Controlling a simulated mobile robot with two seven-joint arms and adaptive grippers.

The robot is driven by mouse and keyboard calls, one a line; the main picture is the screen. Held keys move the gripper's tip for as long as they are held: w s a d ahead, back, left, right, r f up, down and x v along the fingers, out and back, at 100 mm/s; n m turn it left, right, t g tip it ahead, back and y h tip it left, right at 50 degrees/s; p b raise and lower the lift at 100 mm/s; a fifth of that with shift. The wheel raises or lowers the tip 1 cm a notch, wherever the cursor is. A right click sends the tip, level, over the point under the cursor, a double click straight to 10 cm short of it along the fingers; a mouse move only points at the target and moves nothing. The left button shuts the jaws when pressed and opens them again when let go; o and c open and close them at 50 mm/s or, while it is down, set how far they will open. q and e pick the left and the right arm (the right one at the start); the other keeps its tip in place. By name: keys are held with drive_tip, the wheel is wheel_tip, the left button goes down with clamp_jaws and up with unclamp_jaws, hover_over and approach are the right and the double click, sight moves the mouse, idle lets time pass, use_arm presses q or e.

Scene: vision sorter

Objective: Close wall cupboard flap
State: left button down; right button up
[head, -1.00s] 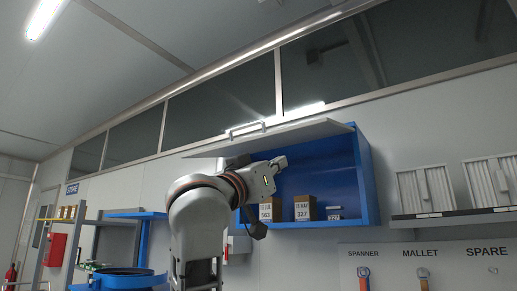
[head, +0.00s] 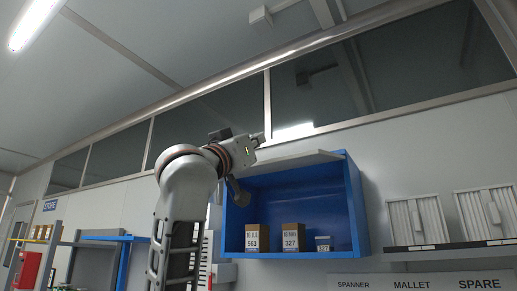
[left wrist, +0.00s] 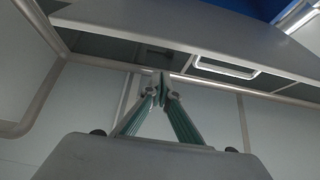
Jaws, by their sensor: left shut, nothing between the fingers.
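The blue wall cupboard (head: 356,205) hangs open-fronted on the wall. Its pale flap (head: 300,161) is raised along the top of the opening; my arm covers part of its left side. In the left wrist view the flap (left wrist: 165,35) is a broad grey panel across the top, with a bright bar handle (left wrist: 228,69) near its edge. My left gripper (head: 261,140) is beside the cupboard's upper left, at about flap height in the picture. Its fingers (left wrist: 162,82) are shut and empty, left of the handle in the wrist view; contact cannot be told. My right gripper is not in view.
Two brown boxes (head: 257,238) (head: 293,238) and a small box (head: 323,244) stand inside the cupboard. Right of it, a shelf (head: 450,244) carries white ribbed panels, above a tool board. A windowed band (head: 350,90) runs above.

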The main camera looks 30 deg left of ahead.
use_arm(q)
drive_tip(key=shift+w+f, duration=0.2)
drive_tip(key=shift+f, duration=0.85)
drive_tip(key=shift+w+f, duration=0.2)
drive_tip(key=shift+f, duration=0.8)
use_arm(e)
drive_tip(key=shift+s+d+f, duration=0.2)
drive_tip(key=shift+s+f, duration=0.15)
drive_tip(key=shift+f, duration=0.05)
use_arm(q)
drive_tip(key=shift+f, duration=0.1)
